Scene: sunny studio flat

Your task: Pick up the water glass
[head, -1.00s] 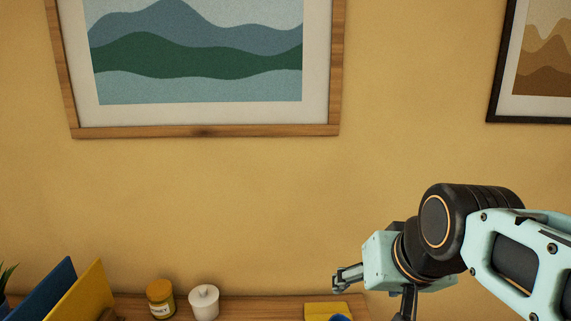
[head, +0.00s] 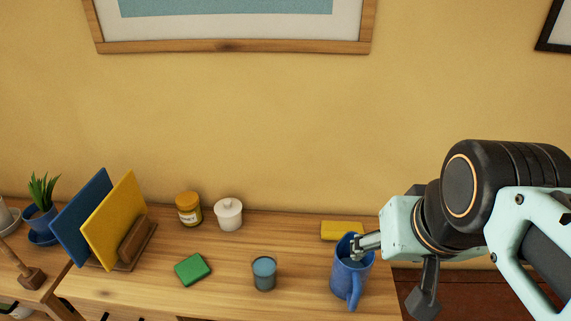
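The water glass (head: 264,274) is a small tumbler, dark-sided with a blue-grey top, standing upright on the wooden counter (head: 225,285). My gripper (head: 358,248) is to the right of the glass and higher in the picture, in front of the top of a blue pitcher (head: 350,275). The near finger shows over the pitcher's rim; whether it touches the pitcher is unclear. The finger gap is too small to judge. Nothing lies between the glass and my camera.
A green sponge (head: 193,269) lies left of the glass. A honey jar (head: 189,209), a white lidded pot (head: 228,214) and a yellow block (head: 342,231) stand along the back. A rack with a blue board (head: 82,215) and a yellow board (head: 115,222) is at left.

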